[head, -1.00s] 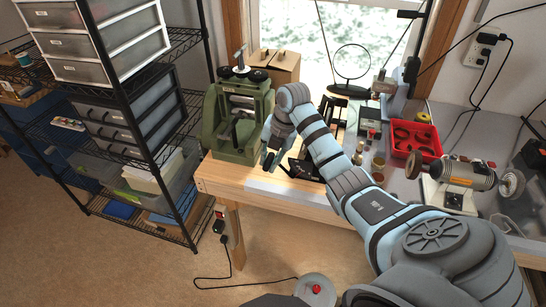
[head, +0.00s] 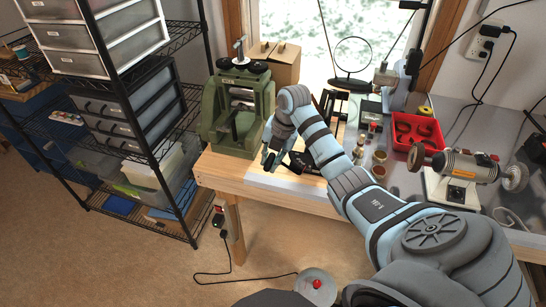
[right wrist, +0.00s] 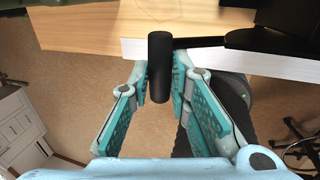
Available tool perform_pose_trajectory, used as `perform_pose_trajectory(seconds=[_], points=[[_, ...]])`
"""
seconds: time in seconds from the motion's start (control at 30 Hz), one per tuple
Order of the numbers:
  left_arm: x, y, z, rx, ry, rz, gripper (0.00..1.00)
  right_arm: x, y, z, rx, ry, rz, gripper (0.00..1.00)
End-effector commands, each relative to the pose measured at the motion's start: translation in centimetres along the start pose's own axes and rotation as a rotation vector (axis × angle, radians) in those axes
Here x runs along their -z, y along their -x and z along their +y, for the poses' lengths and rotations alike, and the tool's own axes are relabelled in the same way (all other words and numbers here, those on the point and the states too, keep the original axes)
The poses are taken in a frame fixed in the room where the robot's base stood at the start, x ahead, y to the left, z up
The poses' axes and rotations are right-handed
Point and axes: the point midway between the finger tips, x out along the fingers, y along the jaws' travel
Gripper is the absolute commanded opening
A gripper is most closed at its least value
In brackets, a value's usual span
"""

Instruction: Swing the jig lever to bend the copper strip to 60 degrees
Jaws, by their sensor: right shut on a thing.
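My right gripper (head: 268,160) is at the front edge of the wooden bench, left of the black bending jig (head: 307,163). In the right wrist view the fingers (right wrist: 160,88) are closed around the jig lever's black cylindrical handle (right wrist: 160,68). A thin black lever arm (right wrist: 200,42) runs from the handle to the right, towards the dark jig body. In the head view my right arm and gripper hide much of the jig and lever. I cannot make out the copper strip or its bend angle. My left gripper is not in view.
A green rolling mill (head: 236,112) stands on the bench left of my gripper. A red tray (head: 418,132) and a bench grinder (head: 470,178) stand to the right. A black wire shelf (head: 185,120) is at the left. The floor before the bench is mostly clear.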

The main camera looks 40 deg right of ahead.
Motion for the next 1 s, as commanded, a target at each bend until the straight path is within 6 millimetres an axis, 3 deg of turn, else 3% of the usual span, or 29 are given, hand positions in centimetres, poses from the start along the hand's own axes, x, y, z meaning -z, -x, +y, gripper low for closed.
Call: perform_pose_trajectory(seconds=[0.13,0.97,1.0], points=[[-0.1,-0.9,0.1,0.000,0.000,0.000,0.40,0.3,-1.5,-0.3,-0.008,0.003,0.007,0.00],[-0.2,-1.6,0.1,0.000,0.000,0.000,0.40,0.3,-3.0,-1.4,-0.009,0.004,0.009,0.00],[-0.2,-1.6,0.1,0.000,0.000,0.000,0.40,0.3,-3.0,-1.4,-0.008,0.003,0.009,0.19]])
